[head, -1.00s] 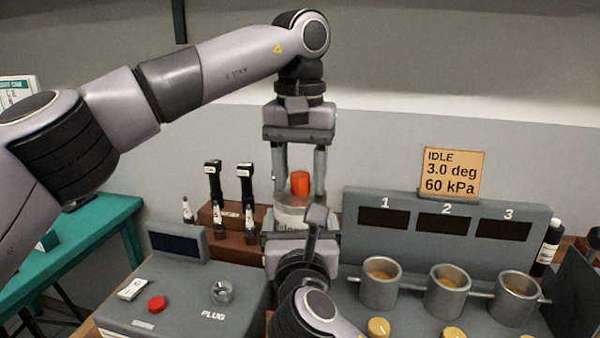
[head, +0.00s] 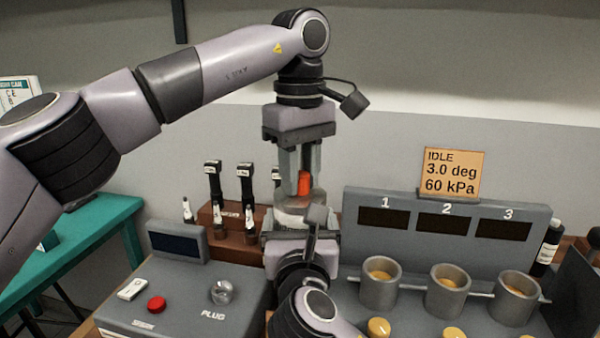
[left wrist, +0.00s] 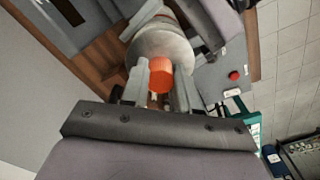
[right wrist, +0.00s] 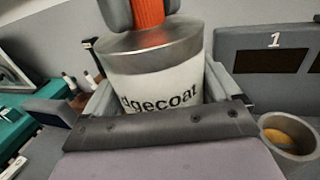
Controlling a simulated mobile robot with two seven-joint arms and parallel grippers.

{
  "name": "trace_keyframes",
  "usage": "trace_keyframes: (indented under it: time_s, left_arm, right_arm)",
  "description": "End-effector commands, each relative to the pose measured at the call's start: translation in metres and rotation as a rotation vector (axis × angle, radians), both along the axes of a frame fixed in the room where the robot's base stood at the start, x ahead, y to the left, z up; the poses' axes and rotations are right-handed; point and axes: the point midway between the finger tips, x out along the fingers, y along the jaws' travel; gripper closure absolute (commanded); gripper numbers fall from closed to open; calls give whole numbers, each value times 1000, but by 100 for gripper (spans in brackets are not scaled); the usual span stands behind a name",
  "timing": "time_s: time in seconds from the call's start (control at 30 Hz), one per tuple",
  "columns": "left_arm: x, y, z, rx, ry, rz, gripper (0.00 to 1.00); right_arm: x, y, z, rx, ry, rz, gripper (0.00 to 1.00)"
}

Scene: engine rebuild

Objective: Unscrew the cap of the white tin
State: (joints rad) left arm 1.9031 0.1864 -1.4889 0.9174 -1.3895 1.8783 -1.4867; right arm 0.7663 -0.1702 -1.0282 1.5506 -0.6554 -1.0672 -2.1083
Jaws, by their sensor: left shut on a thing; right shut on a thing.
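The white tin (right wrist: 150,78) with grey metal top and black lettering stands upright between the jaws of my right gripper (right wrist: 165,92), which is shut on its sides. The tin's lower part is hidden by that gripper. The orange cap (head: 304,184) sits at the middle of the tin's top. My left gripper (left wrist: 160,86) points straight down from above and is shut on the cap, with a finger on either side; the cap shows between the fingers in the left wrist view (left wrist: 161,74). In the head view a finger partly covers the cap.
A grey panel numbered 1 to 3 (head: 400,240) stands at the right, with metal cups (head: 380,292) in front. A brown rack (head: 207,216) with black-topped tools is behind left. A grey box with a red button (head: 156,304) is front left.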

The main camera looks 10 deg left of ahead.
Motion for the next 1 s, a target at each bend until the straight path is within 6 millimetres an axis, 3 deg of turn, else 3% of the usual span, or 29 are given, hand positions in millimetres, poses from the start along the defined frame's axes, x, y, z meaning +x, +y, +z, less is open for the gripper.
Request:
trace_keyframes:
  time_s: [1.0]
  left_arm:
    - [-1, 0, 1, -2, 2, 1681, 100]
  right_arm:
    - [0, 0, -1, -2, 3, -1, 95]
